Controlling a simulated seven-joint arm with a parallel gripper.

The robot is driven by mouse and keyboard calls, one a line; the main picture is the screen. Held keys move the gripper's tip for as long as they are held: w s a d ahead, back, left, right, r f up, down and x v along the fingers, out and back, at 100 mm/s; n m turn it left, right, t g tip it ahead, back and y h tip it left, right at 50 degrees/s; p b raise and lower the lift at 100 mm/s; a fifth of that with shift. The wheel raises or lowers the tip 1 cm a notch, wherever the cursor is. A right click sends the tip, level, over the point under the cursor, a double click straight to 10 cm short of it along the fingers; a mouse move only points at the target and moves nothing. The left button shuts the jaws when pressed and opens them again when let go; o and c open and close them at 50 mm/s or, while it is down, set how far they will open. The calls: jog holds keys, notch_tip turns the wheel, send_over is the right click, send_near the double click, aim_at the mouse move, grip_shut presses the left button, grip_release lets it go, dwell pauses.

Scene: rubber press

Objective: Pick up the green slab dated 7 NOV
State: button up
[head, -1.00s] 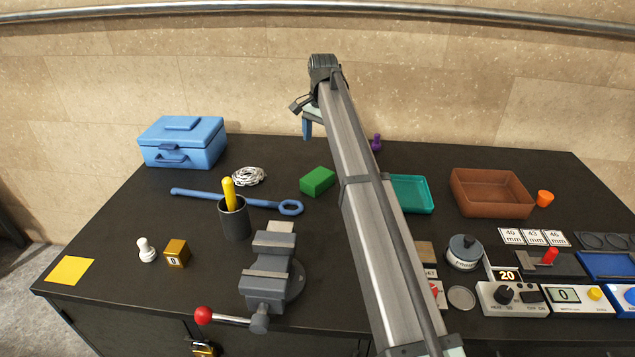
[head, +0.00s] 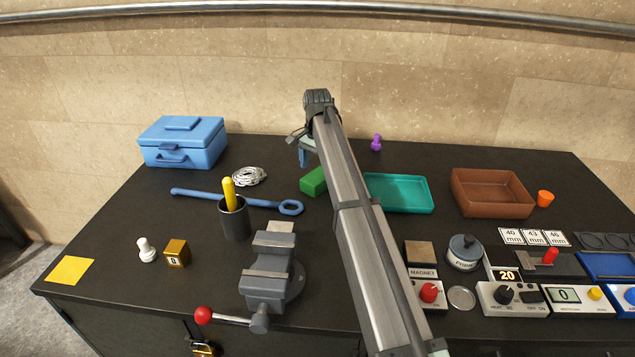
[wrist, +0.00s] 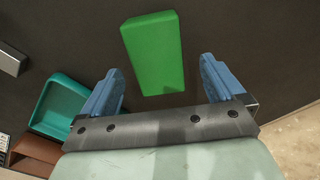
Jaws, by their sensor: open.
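A green slab (head: 313,182) lies on the dark bench, left of the teal tray; my arm hides its right end in the head view. In the wrist view the green slab (wrist: 154,52) shows whole, ahead of and between my fingers. I see no date on its visible faces. My gripper (wrist: 160,80) is open and empty, its two blue fingers apart on either side of the slab's near end. In the head view my gripper (head: 304,158) hangs above the bench just behind the slab, mostly hidden by the arm.
A teal tray (head: 426,206) lies right of the slab, and a brown bin (head: 458,204) further right. A blue wrench (head: 290,208) and a white cord coil (head: 249,176) lie to the left. A grey vise (head: 270,290) stands in front. A purple piece (head: 376,143) stands behind.

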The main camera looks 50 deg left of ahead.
aim_at(318, 175)
jog(key=shift+d+f, duration=0.15)
jog(key=shift+f, duration=2.2)
jog(key=shift+c, duration=0.4)
jog(key=c, duration=1.2)
